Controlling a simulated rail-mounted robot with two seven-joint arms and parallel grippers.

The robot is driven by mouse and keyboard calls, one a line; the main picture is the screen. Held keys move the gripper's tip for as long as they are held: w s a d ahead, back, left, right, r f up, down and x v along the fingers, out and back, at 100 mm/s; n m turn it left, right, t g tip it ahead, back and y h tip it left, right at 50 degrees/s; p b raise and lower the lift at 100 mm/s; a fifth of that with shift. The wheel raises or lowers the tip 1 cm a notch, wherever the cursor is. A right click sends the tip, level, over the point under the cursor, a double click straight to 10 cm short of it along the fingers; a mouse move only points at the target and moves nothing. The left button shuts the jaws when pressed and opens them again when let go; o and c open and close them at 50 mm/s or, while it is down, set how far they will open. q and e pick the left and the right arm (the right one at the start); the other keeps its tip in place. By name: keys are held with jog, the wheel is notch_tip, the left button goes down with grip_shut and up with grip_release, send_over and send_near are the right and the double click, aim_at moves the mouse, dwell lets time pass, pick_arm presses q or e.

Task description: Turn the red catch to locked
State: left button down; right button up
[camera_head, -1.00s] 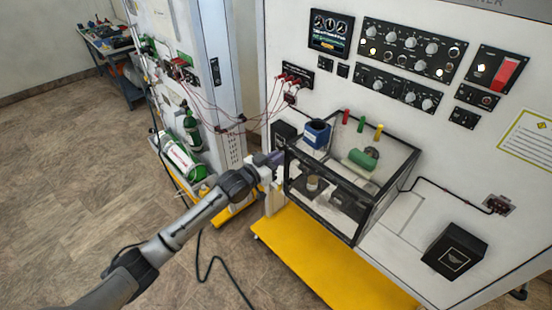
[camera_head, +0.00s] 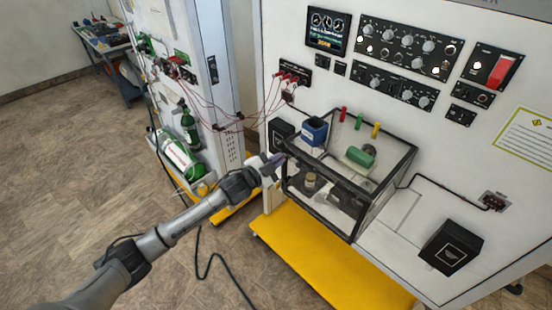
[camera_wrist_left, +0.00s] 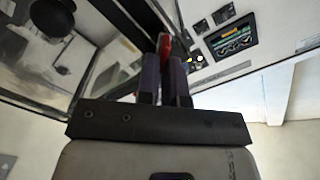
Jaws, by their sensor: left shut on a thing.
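The red catch (camera_wrist_left: 165,47) shows as a thin red piece between the fingertips in the left wrist view. It sits beside the dark frame edge of the clear box (camera_head: 352,222). My left gripper (camera_wrist_left: 164,68) is shut on it, with one purple-grey finger on each side. In the head view my left gripper (camera_head: 276,161) is at the box's upper left front corner, and it hides the catch there. Whether the catch stands at locked cannot be told. My right gripper is not in view.
The box holds a green cylinder (camera_head: 361,156) and a small tan-topped jar (camera_head: 310,180). A blue container (camera_head: 314,130) stands at its back left. Red, green and yellow pegs rise behind. A yellow base (camera_head: 325,265) lies below. Open floor is at the left.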

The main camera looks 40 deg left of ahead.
pick_arm(q)
jog(key=shift+d+f+m, duration=0.1)
jog(key=shift+f+m, duration=0.1)
jog(key=shift+m, duration=1.2)
jog(key=shift+d+f+m, duration=0.1)
jog(key=shift+f+m, duration=0.1)
jog(key=shift+m, duration=1.2)
jog(key=shift+f+m, duration=0.2)
jog(key=shift+m, duration=1.2)
jog(key=c, duration=1.3)
grip_release()
jog(key=shift+o, duration=0.2)
jog(key=s+a+b, duration=0.1)
jog(key=s+b, duration=0.3)
jog(key=s, duration=0.9)
jog(key=shift+s+a, duration=0.3)
jog(key=shift+s, duration=0.1)
